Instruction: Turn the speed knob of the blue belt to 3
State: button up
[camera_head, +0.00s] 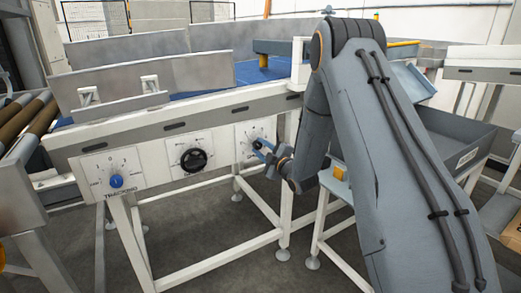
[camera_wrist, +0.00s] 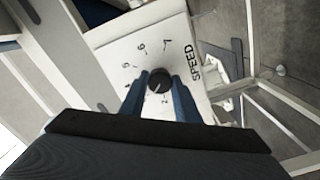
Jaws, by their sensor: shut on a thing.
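The black speed knob (camera_wrist: 159,80) sits on a white plate (camera_wrist: 130,48) lettered SPEED, with a ring of numbers partly hidden by my fingers. My gripper (camera_wrist: 160,84) is shut on the knob, one blue finger on each side. A small light mark shows on the knob, but I cannot tell for certain which number it points to. In the head view my gripper (camera_head: 259,147) reaches the rightmost plate (camera_head: 243,131) on the side of the blue belt (camera_head: 246,72); the knob there is hidden behind the fingers.
A blue knob (camera_head: 116,181) on a TRACKING plate and a larger black knob (camera_head: 193,159) sit further left on the same white frame. A grey bin (camera_head: 463,142) stands at the right. White legs and a crossbar stand below; floor shows between them.

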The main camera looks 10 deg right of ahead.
dwell(0.4)
jog(key=o, duration=1)
jog(key=shift+o, duration=0.2)
jog(key=v, duration=0.8)
jog(key=shift+w, duration=0.1)
